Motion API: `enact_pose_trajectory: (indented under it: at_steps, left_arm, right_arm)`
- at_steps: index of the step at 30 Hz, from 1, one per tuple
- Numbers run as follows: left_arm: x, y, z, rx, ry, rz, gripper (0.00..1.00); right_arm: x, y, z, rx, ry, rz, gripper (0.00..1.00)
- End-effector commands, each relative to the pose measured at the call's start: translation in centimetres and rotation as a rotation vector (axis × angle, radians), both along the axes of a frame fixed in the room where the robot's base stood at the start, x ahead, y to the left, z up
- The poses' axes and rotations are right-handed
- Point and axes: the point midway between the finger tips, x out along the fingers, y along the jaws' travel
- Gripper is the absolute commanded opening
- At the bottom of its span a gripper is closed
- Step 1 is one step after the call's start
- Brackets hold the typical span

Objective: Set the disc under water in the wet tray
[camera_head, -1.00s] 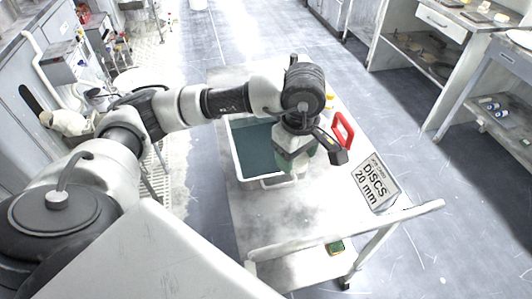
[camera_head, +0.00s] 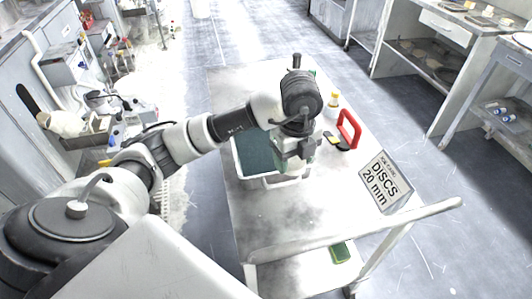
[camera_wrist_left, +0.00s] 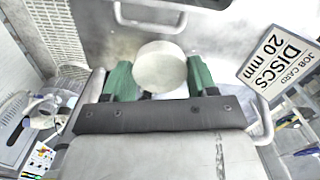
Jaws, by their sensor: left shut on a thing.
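My left gripper (camera_wrist_left: 153,85) has green fingers and is shut on a pale round disc (camera_wrist_left: 160,67) in the left wrist view. In the head view the gripper (camera_head: 290,165) points down above the right part of the wet tray (camera_head: 268,182), a white-rimmed tray with dark green water. The disc is hidden there behind the gripper, and I cannot tell its height over the water. My right gripper is not in view.
The tray stands on a grey metal cart (camera_head: 290,220). The cart top in front of the tray is clear.

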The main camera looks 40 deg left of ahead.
Motion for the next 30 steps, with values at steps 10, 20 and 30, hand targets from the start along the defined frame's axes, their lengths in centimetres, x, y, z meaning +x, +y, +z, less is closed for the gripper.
enact_pose_trajectory:
  at_steps: [10,20,30]
  left_arm:
    - [0.5,1.0,-1.5,-0.003,0.009,0.400,0.32]
    - [4.3,6.9,-5.5,0.000,0.010,0.409,0.32]
    - [6.6,10.2,-8.1,-0.003,0.007,0.401,0.32]
  right_arm:
    - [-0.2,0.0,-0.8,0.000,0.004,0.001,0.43]
    - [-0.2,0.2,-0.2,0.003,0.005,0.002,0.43]
    - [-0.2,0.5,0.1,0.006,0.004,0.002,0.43]
